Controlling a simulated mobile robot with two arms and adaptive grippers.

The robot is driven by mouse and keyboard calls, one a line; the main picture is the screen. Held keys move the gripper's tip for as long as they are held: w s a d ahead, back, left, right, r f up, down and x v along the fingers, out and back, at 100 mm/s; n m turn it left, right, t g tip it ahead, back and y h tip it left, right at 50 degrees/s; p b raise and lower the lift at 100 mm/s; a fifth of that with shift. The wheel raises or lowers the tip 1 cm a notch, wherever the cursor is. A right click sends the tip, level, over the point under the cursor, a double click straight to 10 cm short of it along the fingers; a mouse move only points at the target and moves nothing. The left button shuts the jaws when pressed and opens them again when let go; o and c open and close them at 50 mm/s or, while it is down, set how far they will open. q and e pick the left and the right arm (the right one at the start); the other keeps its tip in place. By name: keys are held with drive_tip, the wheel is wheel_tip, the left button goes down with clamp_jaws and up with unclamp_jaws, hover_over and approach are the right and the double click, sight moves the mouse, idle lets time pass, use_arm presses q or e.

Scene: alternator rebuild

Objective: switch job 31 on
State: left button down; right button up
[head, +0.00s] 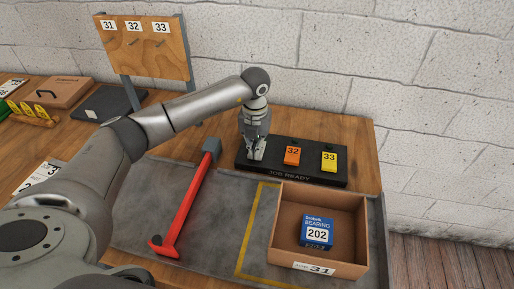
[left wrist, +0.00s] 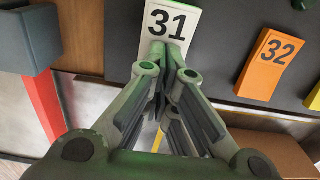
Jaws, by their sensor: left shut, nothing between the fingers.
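The black job-ready panel (head: 336,178) stands at the back of the bench. It bears an orange switch 32 (head: 292,156) and a yellow switch 33 (head: 329,162). The white switch 31 (left wrist: 170,26) shows in the left wrist view; in the head view my gripper hides most of it. My left gripper (head: 256,157) points down over the panel's left end, shut and empty. In the left wrist view its fingertips (left wrist: 166,62) are at the lower edge of switch 31; contact is unclear. A green tint lies on switch and fingers. My right gripper is not in view.
A red-handled hammer (head: 186,207) lies left of the panel on a grey mat (head: 225,215). An open box (head: 279,250) labelled 31 holds a blue bearing box 202 (head: 317,233). A wooden board (head: 145,50) with tags 31, 32, 33 stands behind.

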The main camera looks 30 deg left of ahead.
use_arm(q)
drive_tip(key=shift+r+p, duration=0.65)
drive_tip(key=shift+r, duration=0.05)
drive_tip(key=shift+r+p, duration=1.55)
drive_tip(key=shift+r, duration=1.1)
